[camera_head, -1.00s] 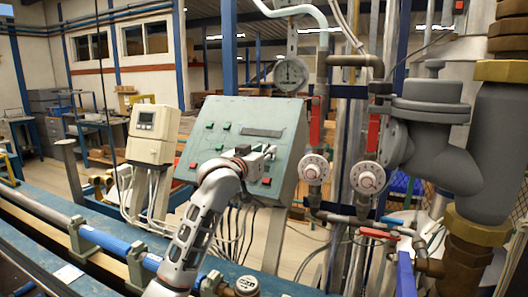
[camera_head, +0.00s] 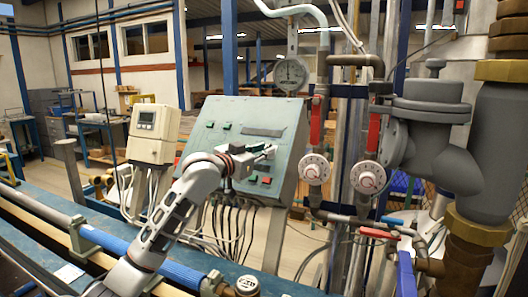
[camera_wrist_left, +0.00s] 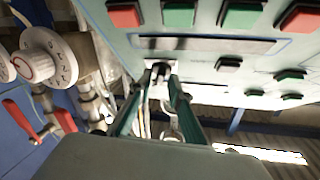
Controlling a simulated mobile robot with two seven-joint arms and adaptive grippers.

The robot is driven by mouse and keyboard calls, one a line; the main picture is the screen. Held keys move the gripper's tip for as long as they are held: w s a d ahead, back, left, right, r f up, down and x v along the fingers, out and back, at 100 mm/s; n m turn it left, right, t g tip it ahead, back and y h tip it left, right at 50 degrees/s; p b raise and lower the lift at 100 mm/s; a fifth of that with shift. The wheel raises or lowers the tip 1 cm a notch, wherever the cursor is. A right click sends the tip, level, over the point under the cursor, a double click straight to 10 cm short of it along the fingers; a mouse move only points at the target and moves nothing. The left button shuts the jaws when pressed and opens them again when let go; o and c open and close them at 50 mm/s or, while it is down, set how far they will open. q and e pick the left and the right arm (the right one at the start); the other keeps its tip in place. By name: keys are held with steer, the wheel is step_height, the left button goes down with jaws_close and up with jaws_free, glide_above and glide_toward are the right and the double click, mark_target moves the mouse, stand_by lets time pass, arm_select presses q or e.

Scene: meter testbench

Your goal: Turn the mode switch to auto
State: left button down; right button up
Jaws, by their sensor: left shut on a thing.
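The sloped grey-green control panel (camera_head: 292,135) stands in the middle of the head view. My left gripper (camera_head: 268,154) is at the panel's lower right part, close to its face. In the left wrist view the two fingertips (camera_wrist_left: 161,73) are closed around a small dark knob, which appears to be the mode switch (camera_wrist_left: 158,84). Its pointer and labels are hidden, so I cannot tell its setting. In the head view the switch is hidden behind the gripper. My right gripper is in neither view.
Red and green buttons (camera_wrist_left: 179,15) lie close to the fingers on the panel. A beige meter box (camera_head: 153,134) stands left of the panel. Two white round dials (camera_head: 314,169) and pipes with red handles are close on the right. Cables hang below the panel.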

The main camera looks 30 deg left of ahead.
arm_select(q)
steer(key=m+h, duration=0.1)
steer(key=m, duration=0.1)
steer(key=m+g+h, duration=0.1)
steer(key=m+h, duration=0.1)
steer(key=m, duration=0.1)
steer(key=shift+a+r+g, duration=0.15)
steer(key=shift+a+g, duration=0.15)
steer(key=shift+a, duration=0.1)
steer(key=shift+m+g+h, duration=0.5)
steer(key=shift+m+h, duration=0.2)
steer(key=shift+m, duration=0.4)
steer(key=shift+h, duration=0.3)
steer(key=c, duration=2.2)
jaws_free()
steer(key=shift+w+d, duration=0.1)
steer(key=v, duration=1.2)
steer(key=shift+r, duration=0.2)
